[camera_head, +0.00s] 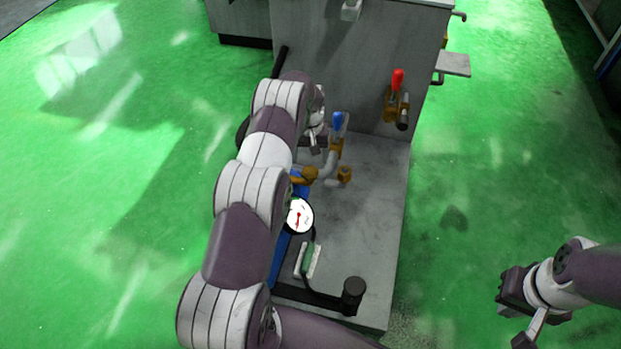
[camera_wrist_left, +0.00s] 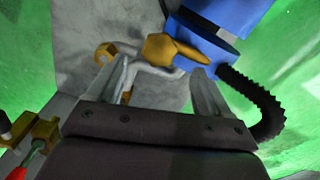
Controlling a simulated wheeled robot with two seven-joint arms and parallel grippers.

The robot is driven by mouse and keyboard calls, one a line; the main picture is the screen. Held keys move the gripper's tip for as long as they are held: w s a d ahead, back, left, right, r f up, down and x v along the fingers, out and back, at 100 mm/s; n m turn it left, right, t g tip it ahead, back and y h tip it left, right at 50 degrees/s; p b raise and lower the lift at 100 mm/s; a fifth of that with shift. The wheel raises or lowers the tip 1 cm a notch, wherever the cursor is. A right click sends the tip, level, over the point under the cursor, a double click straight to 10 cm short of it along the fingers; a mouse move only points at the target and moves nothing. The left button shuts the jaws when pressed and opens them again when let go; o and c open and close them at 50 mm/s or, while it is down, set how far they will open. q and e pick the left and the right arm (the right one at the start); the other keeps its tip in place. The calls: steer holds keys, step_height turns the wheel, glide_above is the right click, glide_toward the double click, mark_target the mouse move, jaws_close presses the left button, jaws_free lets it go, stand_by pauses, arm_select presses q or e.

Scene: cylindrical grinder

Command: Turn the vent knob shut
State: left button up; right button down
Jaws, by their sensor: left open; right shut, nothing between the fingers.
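A brass winged knob (camera_head: 305,175), which I take for the vent knob, sits at the blue unit in the head view. In the left wrist view the brass knob (camera_wrist_left: 172,49) shows large beside the blue cylinder (camera_wrist_left: 222,32). My left gripper (camera_head: 316,148) is open, just beyond the knob in the head view. In the left wrist view its fingers (camera_wrist_left: 163,78) are spread below the knob; contact cannot be told. My right gripper (camera_head: 522,335) is shut and empty at the lower right, far from the knob.
A blue-handled valve (camera_head: 338,123) and a grey pipe stand near my left gripper. A red-handled valve (camera_head: 397,80) is on the grey machine wall. A white gauge (camera_head: 299,216) is near the blue unit. A black ribbed hose (camera_wrist_left: 257,105) runs beside my right-hand finger in the wrist view.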

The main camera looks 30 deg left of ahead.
mark_target(310, 172)
arm_select(q)
step_height(310, 172, down, 8)
steer(key=b, duration=0.2)
steer(key=shift+b, duration=0.4)
steer(key=shift+d, duration=0.1)
steer(key=c, duration=1)
